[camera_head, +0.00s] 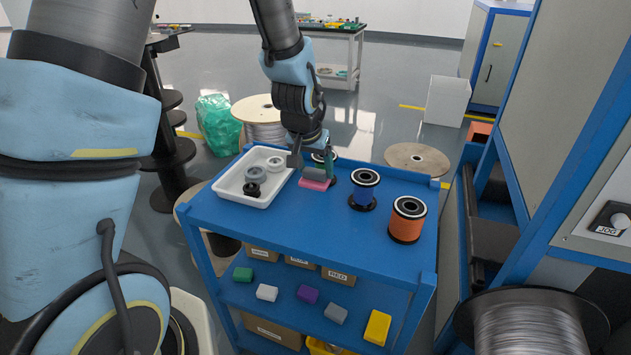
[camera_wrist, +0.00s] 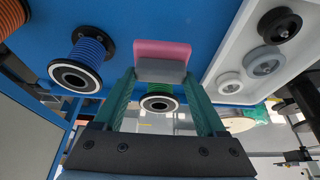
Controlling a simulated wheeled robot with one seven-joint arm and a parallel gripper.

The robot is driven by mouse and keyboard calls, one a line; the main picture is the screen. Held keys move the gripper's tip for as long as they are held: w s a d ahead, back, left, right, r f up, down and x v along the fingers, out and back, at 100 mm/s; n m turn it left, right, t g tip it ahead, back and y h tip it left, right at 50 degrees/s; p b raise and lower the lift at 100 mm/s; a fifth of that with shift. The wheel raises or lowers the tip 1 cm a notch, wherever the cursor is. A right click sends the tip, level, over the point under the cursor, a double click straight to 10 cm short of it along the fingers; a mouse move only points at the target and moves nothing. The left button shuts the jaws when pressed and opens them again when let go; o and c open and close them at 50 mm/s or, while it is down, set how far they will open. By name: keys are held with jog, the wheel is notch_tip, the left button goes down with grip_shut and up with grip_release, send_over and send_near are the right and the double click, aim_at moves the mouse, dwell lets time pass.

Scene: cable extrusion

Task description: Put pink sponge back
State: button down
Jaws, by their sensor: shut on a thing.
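The pink sponge (camera_head: 313,185) is at the back of the blue cart's top, right of the white tray. It has a pink slab and a grey part; the grey part faces my gripper (camera_head: 316,167). In the wrist view the pink sponge (camera_wrist: 162,49) sits at the tips of my green fingers (camera_wrist: 161,76), with its grey part between them. My gripper is shut on it. The sponge is at or just above the cart top; I cannot tell whether it touches. The near fingers hide part of it in the head view.
The white tray (camera_head: 226,188) holds grey and black reels. A blue spool (camera_head: 364,187) and an orange spool (camera_head: 407,219) stand to the right; a green spool (camera_wrist: 158,101) is close by the gripper. The lower shelf (camera_head: 262,307) holds several coloured blocks, including a yellow block (camera_head: 377,327). The cart's front top is clear.

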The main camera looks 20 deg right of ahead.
aim_at(313, 175)
jog(key=shift+f+p, duration=0.35)
jog(key=shift+f, duration=1.8)
jog(key=shift+f, duration=0.2)
grip_release()
jog(key=shift+r, duration=0.4)
jog(key=b+v, duration=0.1)
jog(key=v, duration=1)
jog(key=shift+s+a+r, duration=0.15)
jog(key=shift+r, duration=0.1)
